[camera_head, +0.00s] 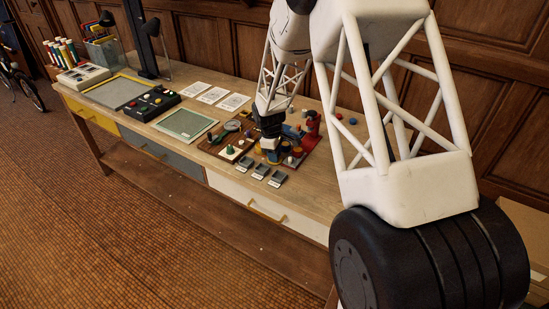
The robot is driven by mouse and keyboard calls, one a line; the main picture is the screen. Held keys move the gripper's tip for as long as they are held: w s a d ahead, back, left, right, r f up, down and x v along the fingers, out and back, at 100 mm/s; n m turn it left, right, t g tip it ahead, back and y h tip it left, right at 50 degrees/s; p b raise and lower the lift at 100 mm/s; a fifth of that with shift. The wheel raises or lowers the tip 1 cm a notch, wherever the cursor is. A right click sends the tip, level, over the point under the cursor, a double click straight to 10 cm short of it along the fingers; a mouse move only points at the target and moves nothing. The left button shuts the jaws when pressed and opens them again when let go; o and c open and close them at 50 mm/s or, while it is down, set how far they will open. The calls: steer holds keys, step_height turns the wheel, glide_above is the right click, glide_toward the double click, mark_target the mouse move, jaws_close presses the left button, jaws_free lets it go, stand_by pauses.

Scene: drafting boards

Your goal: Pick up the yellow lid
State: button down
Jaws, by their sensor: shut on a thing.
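My gripper (271,153) points down over the brown board (211,147) of small parts on the bench. It is small in this view, and my own wrist and arm cover part of the area. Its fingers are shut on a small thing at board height. A bit of yellow, which I take for the yellow lid (258,151), shows right at the fingers. Its outline is mostly hidden, and I cannot tell whether it touches the board.
Three small grey blocks (260,171) lie at the bench's front edge. A red device (311,128) stands close on the right. A green-framed panel (186,124), a black button box (152,104) and white cards (213,95) lie to the left. Bare bench top (312,182) shows at front right.

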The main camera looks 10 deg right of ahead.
steer(key=shift+r, duration=0.1)
steer(key=shift+r, duration=0.9)
steer(key=shift+s+r, duration=0.3)
steer(key=shift+r, duration=0.5)
steer(key=s, duration=0.5)
steer(key=s+r, duration=0.1)
steer(key=s, duration=0.9)
steer(key=shift+s+a+r, duration=0.1)
steer(key=shift+s+r, duration=0.1)
steer(key=shift+w, duration=0.1)
steer(key=w+a+r, duration=0.1)
steer(key=w+r, duration=0.1)
steer(key=w, duration=0.9)
steer(key=w+a+r, duration=0.2)
steer(key=w+r, duration=0.1)
steer(key=w, duration=0.8)
steer(key=shift+r, duration=0.2)
steer(key=shift+f, duration=0.25)
steer(key=shift+f, duration=2.9)
